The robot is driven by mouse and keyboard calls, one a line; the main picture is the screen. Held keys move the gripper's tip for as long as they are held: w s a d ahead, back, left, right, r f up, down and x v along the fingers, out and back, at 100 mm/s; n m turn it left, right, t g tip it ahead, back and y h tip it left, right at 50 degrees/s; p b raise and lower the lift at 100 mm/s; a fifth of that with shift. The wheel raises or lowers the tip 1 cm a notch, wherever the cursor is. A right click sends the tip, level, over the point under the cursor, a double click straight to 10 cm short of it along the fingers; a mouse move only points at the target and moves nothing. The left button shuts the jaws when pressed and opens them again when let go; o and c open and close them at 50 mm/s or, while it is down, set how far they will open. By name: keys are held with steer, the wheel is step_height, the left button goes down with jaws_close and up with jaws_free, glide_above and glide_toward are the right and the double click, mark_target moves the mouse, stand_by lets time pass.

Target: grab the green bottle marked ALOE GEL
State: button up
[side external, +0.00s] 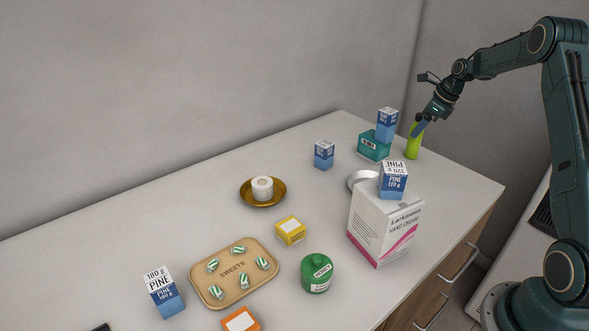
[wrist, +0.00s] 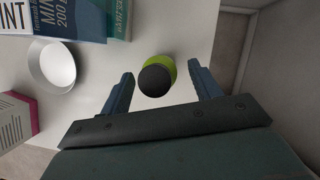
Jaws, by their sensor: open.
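A lime-green bottle (side external: 413,146) stands upright at the far right end of the counter in the side view; its label cannot be read. In the wrist view the green bottle (wrist: 168,62) shows from above, with a round dark cap. My gripper (side external: 420,128) is at the bottle's top in the side view and hides its upper part. In the wrist view my gripper (wrist: 165,80) is open, with one finger on each side of the bottle's top. Gaps show between the fingers and the bottle, and nothing is held.
A white bowl (wrist: 57,66) and a large Larkmoore carton (side external: 381,228) are nearer. The counter's right edge is close to the bottle.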

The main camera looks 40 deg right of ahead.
steer(key=shift+x, duration=1.05)
steer(key=shift+c, duration=0.4)
steer(key=c, duration=1)
